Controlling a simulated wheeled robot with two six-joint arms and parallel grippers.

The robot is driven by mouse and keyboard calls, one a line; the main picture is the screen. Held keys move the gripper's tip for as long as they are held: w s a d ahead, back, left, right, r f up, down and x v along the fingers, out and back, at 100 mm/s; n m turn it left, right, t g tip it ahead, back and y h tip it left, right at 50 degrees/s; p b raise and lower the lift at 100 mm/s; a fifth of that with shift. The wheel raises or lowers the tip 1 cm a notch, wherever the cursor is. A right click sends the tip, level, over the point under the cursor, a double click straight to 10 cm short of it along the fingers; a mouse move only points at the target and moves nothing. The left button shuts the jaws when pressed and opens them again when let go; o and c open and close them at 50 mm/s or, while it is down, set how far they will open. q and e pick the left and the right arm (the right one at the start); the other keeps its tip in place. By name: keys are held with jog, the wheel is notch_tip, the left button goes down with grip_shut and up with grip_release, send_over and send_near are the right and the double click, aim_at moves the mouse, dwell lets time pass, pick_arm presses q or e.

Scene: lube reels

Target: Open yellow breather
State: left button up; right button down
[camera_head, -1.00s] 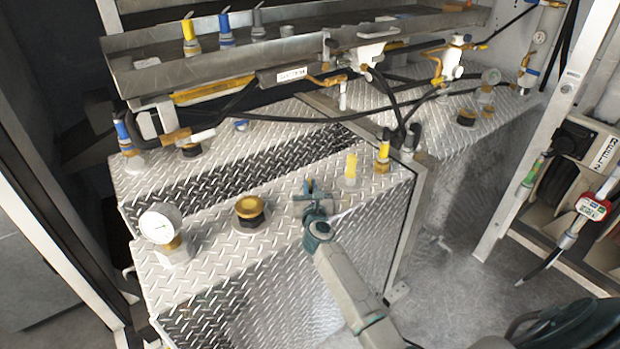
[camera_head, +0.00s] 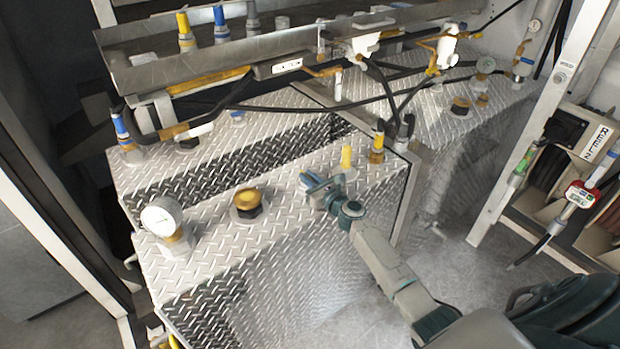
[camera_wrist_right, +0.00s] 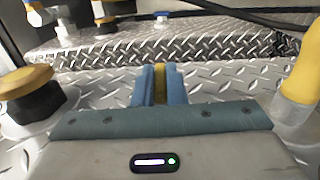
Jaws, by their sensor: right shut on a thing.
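A breather-like cap (camera_head: 248,199) with a gold top and black base stands upright on the diamond-plate tank top. It also shows at the left of the right wrist view (camera_wrist_right: 28,92). My right gripper (camera_head: 312,182) is to the right of this cap, apart from it and low over the plate. In the right wrist view its blue fingers (camera_wrist_right: 160,84) are close together on a narrow yellow piece (camera_wrist_right: 160,85); its lower part is hidden by the gripper. A yellow-topped fitting (camera_head: 346,158) stands just behind and right of the gripper. My left gripper is not in view.
A pressure gauge (camera_head: 162,218) stands at the left of the tank top. Another yellow-topped fitting (camera_head: 377,146) is near the right edge. A metal shelf (camera_head: 150,68) with fittings and black hoses (camera_head: 300,110) crosses behind. The plate between cap and gripper is clear.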

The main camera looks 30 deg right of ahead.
jog(key=shift+f, duration=0.1)
jog(key=c, duration=1.5)
grip_release()
jog(key=shift+d, duration=0.15)
jog(key=s, duration=0.3)
jog(key=s+d+b, duration=0.1)
jog(key=s, duration=0.6)
jog(key=shift+s+d+f, duration=0.1)
jog(key=shift+s+d, duration=0.25)
jog(key=shift+d, duration=0.05)
